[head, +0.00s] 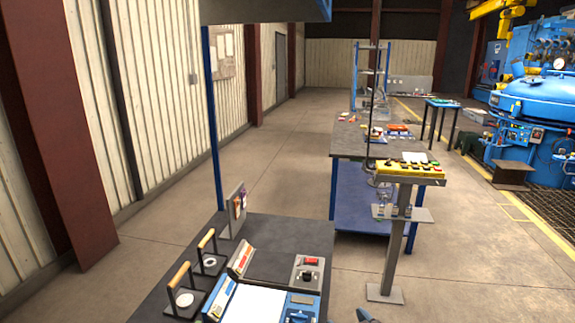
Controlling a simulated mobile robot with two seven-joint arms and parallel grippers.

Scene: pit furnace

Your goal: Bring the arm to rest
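Neither of my grippers can be made out in the head view. A small grey-blue piece shows at the bottom edge, just right of the near bench (265,228). Too little of it is visible to tell whether it is part of one of my arms. No gripper is seen touching or holding anything on the bench.
The near bench holds two wooden-handled tools (183,298), a blue case (262,305) and a small box with a red part (308,271). A yellow control panel on a post (397,225) stands right. Another bench (350,143) and a blue furnace (555,95) stand beyond. Left floor is clear.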

